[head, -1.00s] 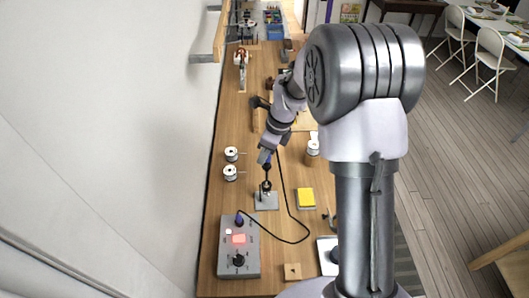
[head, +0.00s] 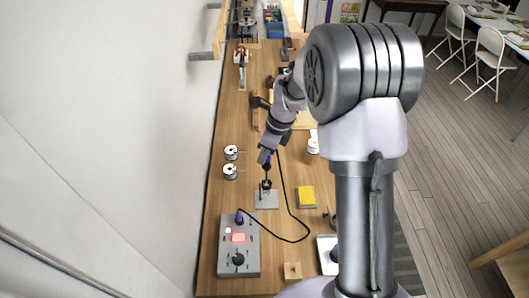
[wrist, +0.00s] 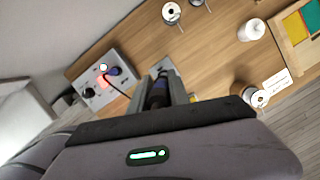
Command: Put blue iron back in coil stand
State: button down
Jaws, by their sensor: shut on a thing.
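My gripper (head: 265,159) is shut on the blue iron and points down above the coil stand. The iron's blue handle (wrist: 157,94) shows between the two fingers in the wrist view. The coil stand (head: 266,199) has a flat grey base and a dark coil above it. The iron's dark lower end reaches down to the coil in the head view; I cannot tell how far it sits inside. In the wrist view the stand (wrist: 161,66) is partly hidden behind the fingers and handle.
A grey control station (head: 238,260) with a red display stands in front of the stand, joined to a black cord (head: 288,205) looping right. A yellow sponge (head: 306,196) lies right of the stand. Wire spools (head: 230,172) stand behind left. A wall borders the bench's left side.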

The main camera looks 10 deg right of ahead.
notch_tip(320, 180, down, 9)
jog(key=b, duration=0.6)
jog(key=shift+f+b, duration=0.2)
jog(key=shift+b, duration=0.2)
dwell(3.8)
jog(key=c, duration=0.7)
grip_release()
jog(key=shift+o, duration=0.2)
jog(key=shift+r, duration=0.15)
notch_tip(320, 180, up, 7)
jog(key=p, duration=0.6)
